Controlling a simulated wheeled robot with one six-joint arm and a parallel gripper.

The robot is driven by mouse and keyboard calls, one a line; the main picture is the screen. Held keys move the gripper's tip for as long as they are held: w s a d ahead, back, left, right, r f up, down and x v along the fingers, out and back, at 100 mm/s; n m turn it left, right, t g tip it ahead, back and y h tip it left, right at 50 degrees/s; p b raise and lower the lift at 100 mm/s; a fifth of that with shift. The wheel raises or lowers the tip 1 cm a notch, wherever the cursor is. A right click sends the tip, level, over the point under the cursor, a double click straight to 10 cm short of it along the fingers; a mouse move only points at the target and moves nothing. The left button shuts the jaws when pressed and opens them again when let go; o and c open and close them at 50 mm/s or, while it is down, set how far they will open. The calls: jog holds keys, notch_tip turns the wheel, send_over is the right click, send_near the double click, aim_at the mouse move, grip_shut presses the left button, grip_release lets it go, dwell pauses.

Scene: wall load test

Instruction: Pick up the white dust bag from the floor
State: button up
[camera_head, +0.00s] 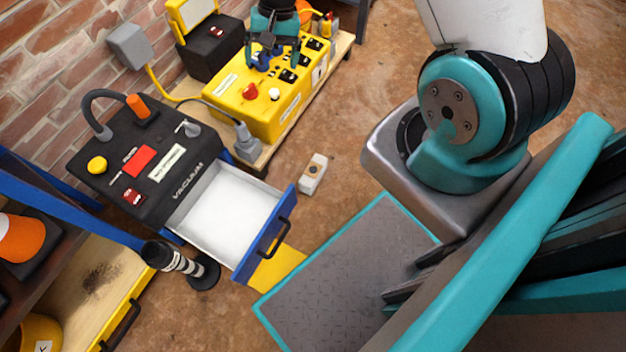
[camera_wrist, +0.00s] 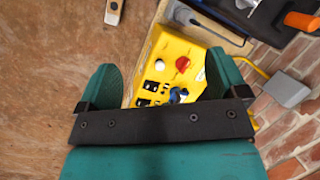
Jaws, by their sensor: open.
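The white dust bag (camera_head: 313,175) is a small off-white block with a brown patch and dark spot on top. It lies on the brown floor, to the right of the open drawer. In the wrist view, part of it (camera_wrist: 114,12) shows at the top edge, cut off by the frame. My gripper (camera_head: 272,52) is over the yellow control box, well away from the bag. In the wrist view, my gripper's (camera_wrist: 162,80) two teal fingers are spread apart with nothing held between them.
The black vacuum unit (camera_head: 145,150) has its blue-fronted drawer (camera_head: 262,236) pulled out and empty. A yellow control box (camera_head: 236,107) stands on a wooden platform (camera_head: 325,75). Floor around the bag is clear.

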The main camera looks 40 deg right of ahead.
jog(key=s+d+f+m+b, duration=0.1)
jog(key=d+f+m+b, duration=0.15)
jog(key=f, duration=0.75)
jog(key=d+f+m+b, duration=0.1)
jog(key=d+f+b, duration=0.2)
jog(key=f, duration=0.7)
jog(key=m+b, duration=0.3)
jog(key=b, duration=0.3)
send_near(313, 170)
jog(key=shift+g, duration=0.3)
jog(key=b+x, duration=0.1)
jog(key=x, duration=0.1)
jog(key=b+x, duration=0.2)
jog(key=w+b+x, duration=0.1)
jog(key=b+x, duration=0.2)
jog(key=x, duration=0.1)
jog(key=b+x, duration=0.3)
jog(key=x, duration=0.1)
jog(key=shift+s+f+b, duration=0.2)
jog(key=shift+s+b, duration=0.1)
jog(key=shift+s, duration=0.05)
jog(key=shift+r, duration=0.15)
jog(key=c, duration=1)
jog(key=shift+r, duration=0.1)
